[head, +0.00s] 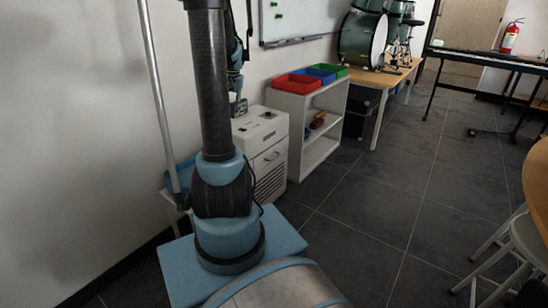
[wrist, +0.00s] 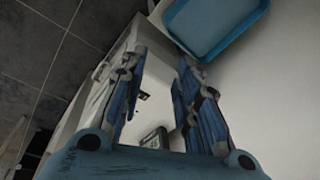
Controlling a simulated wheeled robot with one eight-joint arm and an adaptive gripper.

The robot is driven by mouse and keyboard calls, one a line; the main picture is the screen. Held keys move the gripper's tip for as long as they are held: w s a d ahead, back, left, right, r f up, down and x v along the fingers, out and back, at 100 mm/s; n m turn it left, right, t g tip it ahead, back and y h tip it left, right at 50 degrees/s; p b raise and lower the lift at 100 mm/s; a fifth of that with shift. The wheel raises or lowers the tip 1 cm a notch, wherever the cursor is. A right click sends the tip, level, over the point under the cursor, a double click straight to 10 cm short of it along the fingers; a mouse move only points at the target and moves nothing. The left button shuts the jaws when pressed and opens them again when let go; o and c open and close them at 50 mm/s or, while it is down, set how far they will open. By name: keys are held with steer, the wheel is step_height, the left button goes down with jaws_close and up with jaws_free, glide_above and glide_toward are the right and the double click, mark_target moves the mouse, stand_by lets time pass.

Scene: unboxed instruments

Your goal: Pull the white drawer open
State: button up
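The white cabinet top (wrist: 155,85) shows beyond and between the fingers. In the head view my gripper is above the cabinet's left end, mostly hidden behind my arm. I cannot make out the drawer handle clearly in the wrist view.
A white shelf (head: 300,104) with red (head: 297,84), blue and green trays stands right of the cabinet. A blue tray (wrist: 205,30) shows in the wrist view, beside the cabinet. A small device with a display (wrist: 155,138) is on the cabinet top. Tiled floor before the cabinet is clear.

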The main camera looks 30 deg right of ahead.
steer(key=w+d+f+m, duration=0.25)
steer(key=d+f, duration=0.25)
steer(key=d, duration=0.3)
steer(key=w+d+f+m, duration=0.1)
steer(key=w+d+f, duration=0.3)
steer(key=d, duration=0.4)
steer(key=m, duration=0.2)
glide_toward(274, 158)
steer(key=f, duration=0.2)
steer(key=w+f, duration=0.1)
steer(key=f, duration=0.4)
steer(key=shift+w+a+f, duration=0.1)
steer(key=shift+w+f, duration=0.25)
steer(key=shift+w, duration=0.05)
